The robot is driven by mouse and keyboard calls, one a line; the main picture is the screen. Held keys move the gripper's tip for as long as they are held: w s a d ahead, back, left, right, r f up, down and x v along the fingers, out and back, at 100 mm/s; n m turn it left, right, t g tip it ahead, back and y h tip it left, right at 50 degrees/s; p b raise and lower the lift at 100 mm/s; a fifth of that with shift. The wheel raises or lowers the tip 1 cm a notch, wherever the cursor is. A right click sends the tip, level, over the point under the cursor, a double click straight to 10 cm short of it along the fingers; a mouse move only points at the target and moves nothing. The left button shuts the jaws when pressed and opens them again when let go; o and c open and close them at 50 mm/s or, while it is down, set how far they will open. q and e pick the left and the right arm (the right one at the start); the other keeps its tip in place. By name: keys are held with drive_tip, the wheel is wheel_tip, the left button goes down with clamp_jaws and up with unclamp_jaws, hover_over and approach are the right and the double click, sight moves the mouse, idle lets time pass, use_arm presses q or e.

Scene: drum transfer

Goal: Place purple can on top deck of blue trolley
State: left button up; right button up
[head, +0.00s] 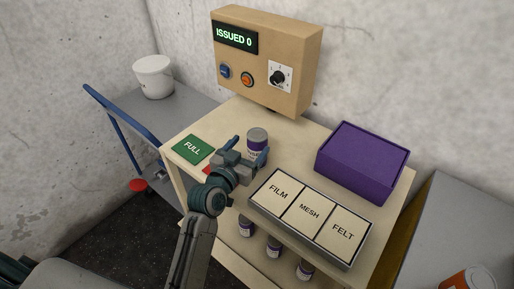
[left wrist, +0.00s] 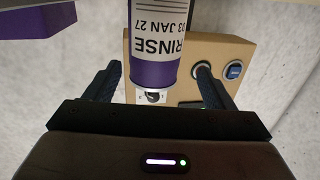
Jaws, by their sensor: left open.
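A purple can (head: 257,140) with a grey lid and white label stands upright on the bench top. In the left wrist view the can (left wrist: 155,45) appears upside down, its label reading RINSE, 03 JAN 27. My left gripper (head: 246,152) is open, its fingers (left wrist: 158,88) pointing toward the can from either side in that view; I cannot tell whether they touch it. The lower part of the can is hidden by the gripper in the head view. The blue trolley's grey top deck (head: 188,112) is at the left, behind its blue handle (head: 115,112). My right gripper is out of view.
A white bucket (head: 153,77) stands on the trolley deck, with bare deck to its right. A green FULL plate (head: 193,149), a FILM, MESH, FELT tray (head: 251,202), a purple box (head: 362,160) and a control box (head: 285,60) surround the can. More cans (head: 273,246) stand lower down.

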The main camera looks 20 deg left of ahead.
sight(260, 134)
use_arm(q)
drive_tip(key=shift+w+d, duration=0.1)
drive_tip(key=shift+w, duration=0.3)
drive_tip(key=w+p, duration=0.1)
drive_tip(key=w+d, duration=0.1)
drive_tip(key=w, duration=0.1)
drive_tip(key=w+p, duration=0.1)
drive_tip(key=shift+w+d+r+p, duration=0.35)
drive_tip(key=shift+w+f, duration=0.15)
drive_tip(key=shift+w, duration=0.15)
drive_tip(key=shift+s, duration=0.1)
drive_tip(key=shift+c, duration=0.5)
